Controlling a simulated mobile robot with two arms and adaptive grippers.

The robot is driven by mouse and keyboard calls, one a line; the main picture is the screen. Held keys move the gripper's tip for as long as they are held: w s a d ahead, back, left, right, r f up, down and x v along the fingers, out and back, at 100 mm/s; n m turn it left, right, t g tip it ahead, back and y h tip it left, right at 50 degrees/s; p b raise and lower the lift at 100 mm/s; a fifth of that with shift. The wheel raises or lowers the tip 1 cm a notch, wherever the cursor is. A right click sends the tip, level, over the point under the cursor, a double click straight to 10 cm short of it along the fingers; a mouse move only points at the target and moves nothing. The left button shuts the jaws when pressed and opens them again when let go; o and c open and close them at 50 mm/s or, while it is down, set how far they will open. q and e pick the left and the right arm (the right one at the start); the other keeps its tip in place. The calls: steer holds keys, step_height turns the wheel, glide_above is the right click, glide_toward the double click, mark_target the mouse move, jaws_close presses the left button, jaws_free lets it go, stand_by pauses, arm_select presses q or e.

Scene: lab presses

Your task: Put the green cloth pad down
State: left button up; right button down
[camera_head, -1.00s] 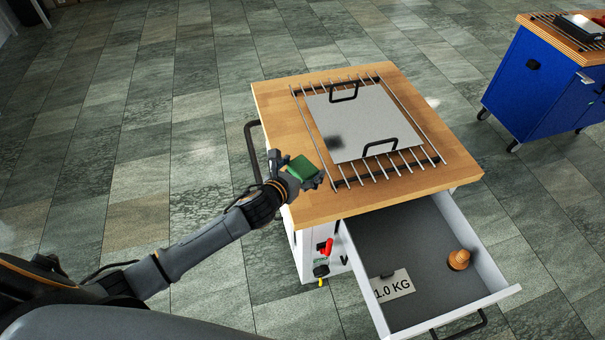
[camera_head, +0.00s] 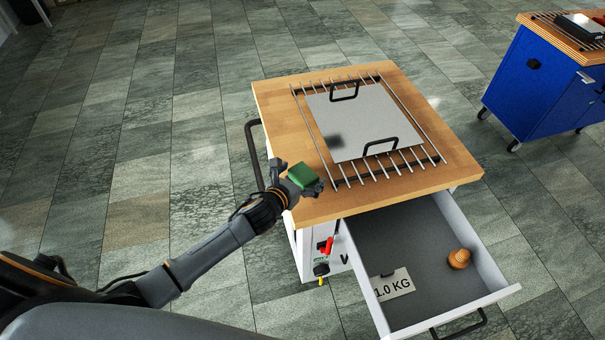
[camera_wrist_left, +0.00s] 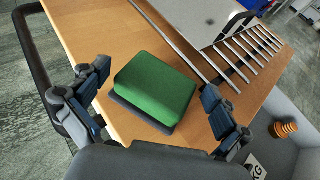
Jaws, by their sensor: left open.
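The green cloth pad (camera_head: 303,175) lies at the left front edge area of the wooden cart top (camera_head: 440,178). In the left wrist view the pad (camera_wrist_left: 155,88) has a dark underside and lies between the two spread fingers. My left gripper (camera_head: 296,178) is open around the pad, with a visible gap between each finger and the pad in the left wrist view (camera_wrist_left: 152,105). Whether the pad rests fully flat on the wood is hard to tell. My right gripper is not in view.
A metal plate (camera_head: 362,118) with two black handles lies on a rod rack right of the pad. Below, an open drawer (camera_head: 420,250) holds a 1.0 KG label (camera_head: 394,285) and a small orange-brown weight (camera_head: 459,259). A blue cart (camera_head: 540,85) stands at the far right.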

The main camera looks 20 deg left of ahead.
arm_select(q)
steer(key=shift+r, duration=0.1)
steer(key=v, duration=1.2)
steer(key=shift+r, duration=0.1)
